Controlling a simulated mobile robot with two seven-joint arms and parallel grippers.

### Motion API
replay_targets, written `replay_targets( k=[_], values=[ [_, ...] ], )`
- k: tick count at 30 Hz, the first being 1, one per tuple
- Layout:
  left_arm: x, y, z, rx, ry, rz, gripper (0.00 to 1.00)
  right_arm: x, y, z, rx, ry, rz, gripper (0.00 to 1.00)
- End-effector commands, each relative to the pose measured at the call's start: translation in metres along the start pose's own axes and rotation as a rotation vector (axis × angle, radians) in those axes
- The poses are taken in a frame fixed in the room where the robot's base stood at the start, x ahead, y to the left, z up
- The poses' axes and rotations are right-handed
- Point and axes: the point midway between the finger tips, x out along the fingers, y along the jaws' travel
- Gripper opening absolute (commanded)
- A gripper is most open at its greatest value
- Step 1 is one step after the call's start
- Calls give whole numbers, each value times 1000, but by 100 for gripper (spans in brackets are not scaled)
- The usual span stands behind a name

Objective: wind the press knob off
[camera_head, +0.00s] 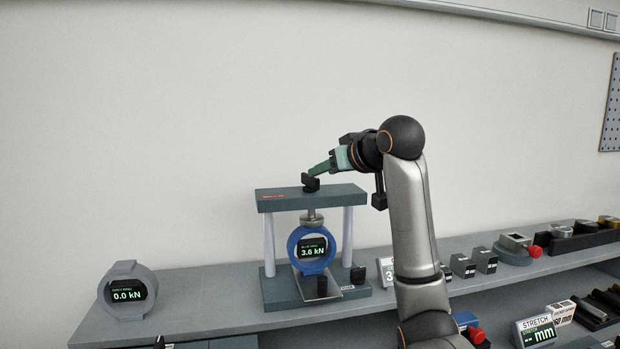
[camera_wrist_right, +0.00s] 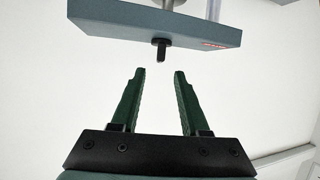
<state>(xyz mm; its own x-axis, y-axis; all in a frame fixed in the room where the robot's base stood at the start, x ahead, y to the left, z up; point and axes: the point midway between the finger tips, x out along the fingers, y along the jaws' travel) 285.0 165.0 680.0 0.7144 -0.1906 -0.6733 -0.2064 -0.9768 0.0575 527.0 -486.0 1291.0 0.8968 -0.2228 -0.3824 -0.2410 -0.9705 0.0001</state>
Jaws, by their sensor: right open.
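The press (camera_head: 312,200) stands on the bench with a grey top plate on two light columns. Its black knob (camera_head: 311,184) sticks up from the middle of the top plate. In the right wrist view the knob (camera_wrist_right: 160,49) points toward the gap between my fingers, beyond their tips. My right gripper (camera_head: 321,168), with green fingers, is at the knob from the upper right; in the wrist view its fingers (camera_wrist_right: 159,74) are apart with nothing between them. A blue ring gauge (camera_head: 312,267) inside the press reads 3.6 kN. My left gripper is not in view.
A grey ring gauge (camera_head: 127,293) reading 0.0 kN stands left of the press. Small dark blocks (camera_head: 474,263), a clamp with a red knob (camera_head: 517,249) and other fixtures stand to the right. The wall behind the press is bare.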

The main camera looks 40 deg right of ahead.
Motion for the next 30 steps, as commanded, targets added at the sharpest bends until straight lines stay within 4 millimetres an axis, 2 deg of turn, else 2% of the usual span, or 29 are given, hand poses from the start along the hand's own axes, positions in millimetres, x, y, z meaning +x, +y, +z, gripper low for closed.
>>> replay_targets(
  k=[1,6,12,17,24,30],
  values=[
    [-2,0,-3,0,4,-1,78,12,-1,0,0,-6,-3,45],
    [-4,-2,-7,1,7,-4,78,45,-1,0,1,-5,-3,45],
    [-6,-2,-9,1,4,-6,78,70,-1,0,0,-3,-1,45],
    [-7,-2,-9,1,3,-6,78,78,-1,0,-1,-1,-1,45],
    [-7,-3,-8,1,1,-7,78,79,0,0,-1,0,-1,45],
    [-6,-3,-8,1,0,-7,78,78,0,0,-1,0,-1,24]
  ],
)
